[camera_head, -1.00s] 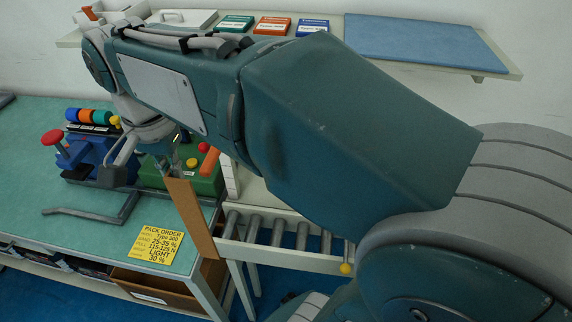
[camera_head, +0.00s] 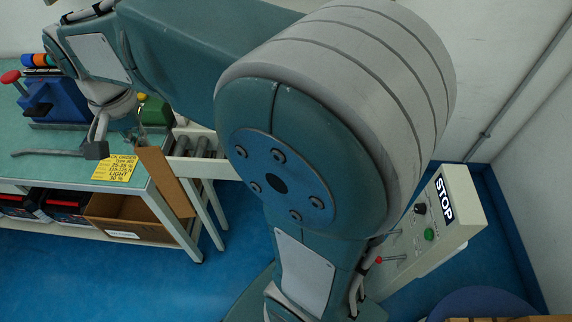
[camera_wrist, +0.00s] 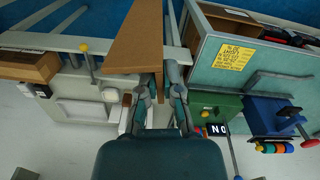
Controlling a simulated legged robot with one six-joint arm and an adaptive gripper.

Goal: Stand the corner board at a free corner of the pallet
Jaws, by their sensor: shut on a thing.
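The corner board (camera_head: 168,182) is a long brown strip held out past the front edge of the green bench. It also shows in the wrist view (camera_wrist: 140,40), reaching from the fingers to the top edge. My gripper (camera_wrist: 162,88) is shut on one end of the board. In the head view the gripper's fingers are mostly hidden by my wrist and the board. At the bottom right corner of the head view a cut-off strip of brown wood-like pieces (camera_head: 540,319) shows; I cannot tell whether it is the pallet. No pallet corner is clearly visible.
The green bench (camera_head: 60,150) with a yellow label (camera_head: 115,168) stands left, a cardboard box (camera_head: 120,215) below it. A roller conveyor (camera_head: 200,147) is behind the board. A STOP control box (camera_head: 440,215) stands right. Blue floor (camera_head: 230,270) is open between.

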